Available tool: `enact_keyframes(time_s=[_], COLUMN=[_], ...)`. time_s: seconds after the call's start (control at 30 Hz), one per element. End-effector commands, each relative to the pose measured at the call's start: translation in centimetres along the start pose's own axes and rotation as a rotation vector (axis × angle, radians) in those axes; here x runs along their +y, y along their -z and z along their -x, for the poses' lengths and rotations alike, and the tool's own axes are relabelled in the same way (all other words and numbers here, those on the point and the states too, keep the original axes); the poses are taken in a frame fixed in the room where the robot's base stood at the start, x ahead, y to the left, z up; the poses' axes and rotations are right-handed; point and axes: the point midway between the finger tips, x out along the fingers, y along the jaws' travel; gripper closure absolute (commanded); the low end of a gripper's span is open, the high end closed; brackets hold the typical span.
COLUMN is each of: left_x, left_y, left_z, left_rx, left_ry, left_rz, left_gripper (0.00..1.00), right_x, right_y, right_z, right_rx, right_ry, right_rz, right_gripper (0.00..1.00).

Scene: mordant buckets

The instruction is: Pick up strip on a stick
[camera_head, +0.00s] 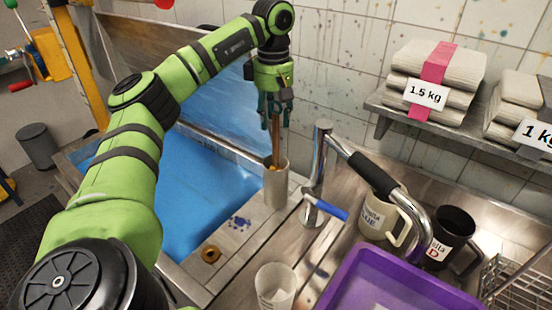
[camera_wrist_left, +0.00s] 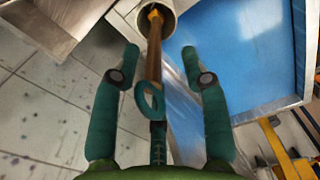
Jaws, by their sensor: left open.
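A brown stick (camera_head: 276,142) stands upright in a grey cylindrical holder (camera_head: 277,186) beside the blue sink. In the left wrist view the stick (camera_wrist_left: 153,62) runs into the round mouth of the holder (camera_wrist_left: 167,14) and has a yellowish part inside it. My left gripper (camera_head: 275,112) points down over the holder. No separate strip can be made out. My right gripper is not in view.
A chrome tap (camera_head: 318,160) with a black hose stands just right of the holder. Mugs (camera_head: 380,218), a purple tray (camera_head: 395,282) and a clear cup (camera_head: 275,286) are on the steel counter. A shelf (camera_head: 440,128) with folded cloth stacks is at the right wall.

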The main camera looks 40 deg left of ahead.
Motion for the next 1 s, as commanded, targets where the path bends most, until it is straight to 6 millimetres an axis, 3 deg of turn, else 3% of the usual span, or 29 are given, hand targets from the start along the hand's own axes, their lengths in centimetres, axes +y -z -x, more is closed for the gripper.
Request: enact_keyframes(time_s=[0.1,0.2,0.4,0.63,0.73,0.77,1.0], left_x=[0.1,0.3,0.3,0.4,0.4,0.4,0.4], left_y=[0.2,0.4,0.3,0.3,0.3,0.3,0.3], left_z=[-1.2,-2.7,-5.0,-5.2,-5.2,-5.2,-5.2], left_rx=[0.0,0.0,0.0,0.0,0.0,0.0,0.0], left_ry=[0.006,0.006,0.001,0.0,0.0,-0.001,0.0], left_rz=[0.0,0.0,-0.001,-0.001,-0.001,-0.001,-0.001], left_gripper=[0.55,0.55,0.55,0.55,0.95,1.0,1.0], right_x=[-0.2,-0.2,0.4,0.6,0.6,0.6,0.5], right_y=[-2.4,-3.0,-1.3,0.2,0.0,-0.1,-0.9], right_z=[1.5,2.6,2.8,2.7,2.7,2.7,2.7], right_rx=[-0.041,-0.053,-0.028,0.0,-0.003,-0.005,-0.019], right_ry=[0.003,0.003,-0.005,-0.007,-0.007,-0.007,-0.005], right_rz=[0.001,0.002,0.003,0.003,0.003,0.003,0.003], right_gripper=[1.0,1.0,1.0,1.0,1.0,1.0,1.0])
